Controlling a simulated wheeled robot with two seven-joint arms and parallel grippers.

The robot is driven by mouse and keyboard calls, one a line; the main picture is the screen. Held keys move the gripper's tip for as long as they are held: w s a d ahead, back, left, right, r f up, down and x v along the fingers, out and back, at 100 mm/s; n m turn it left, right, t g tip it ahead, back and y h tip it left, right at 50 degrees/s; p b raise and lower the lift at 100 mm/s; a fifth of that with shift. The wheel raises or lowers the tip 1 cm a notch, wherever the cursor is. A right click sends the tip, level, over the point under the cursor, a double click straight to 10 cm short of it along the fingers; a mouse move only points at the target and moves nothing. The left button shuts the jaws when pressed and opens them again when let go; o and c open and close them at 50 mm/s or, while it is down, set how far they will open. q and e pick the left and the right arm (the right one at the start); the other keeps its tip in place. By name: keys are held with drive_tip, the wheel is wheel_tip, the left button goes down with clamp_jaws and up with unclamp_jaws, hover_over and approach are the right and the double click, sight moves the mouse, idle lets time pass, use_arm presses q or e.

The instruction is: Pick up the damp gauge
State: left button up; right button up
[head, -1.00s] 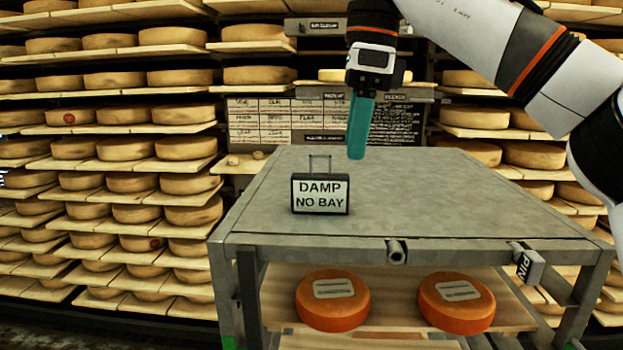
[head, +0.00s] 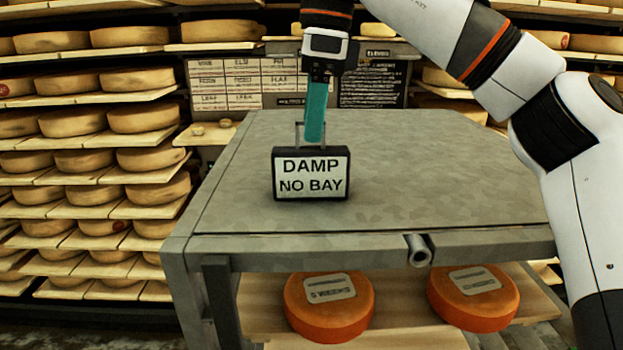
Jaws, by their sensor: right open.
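The damp gauge (head: 311,174) is a small dark box with a white face reading "DAMP NO BAY". It stands upright near the front left of the grey cart top, with a thin grey loop handle (head: 298,135) above it. My right gripper (head: 315,138) points down with teal fingers right at the handle, overlapping its right side in the head view. I cannot tell whether the fingers touch the handle or are behind it. The gripper is open. My left gripper is not in view.
The cart top (head: 430,170) is otherwise clear. A short tube (head: 418,251) sticks out of its front edge. Two orange cheese wheels (head: 328,307) (head: 474,297) lie on the shelf below. Racks of cheese wheels and a chart board (head: 225,84) stand behind.

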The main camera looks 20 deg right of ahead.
sight(311, 149)
drive_tip(key=f, duration=0.4)
drive_tip(key=shift+w+f, duration=0.1)
drive_tip(key=shift+w, duration=0.15)
drive_tip(key=shift+s+f, duration=0.1)
drive_tip(key=shift+f, duration=0.25)
drive_tip(key=shift+a+f, duration=0.1)
drive_tip(key=shift+f, duration=0.4)
drive_tip(key=shift+c, duration=0.2)
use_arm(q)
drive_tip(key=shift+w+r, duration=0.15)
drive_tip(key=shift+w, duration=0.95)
use_arm(e)
drive_tip(key=c, duration=1.1)
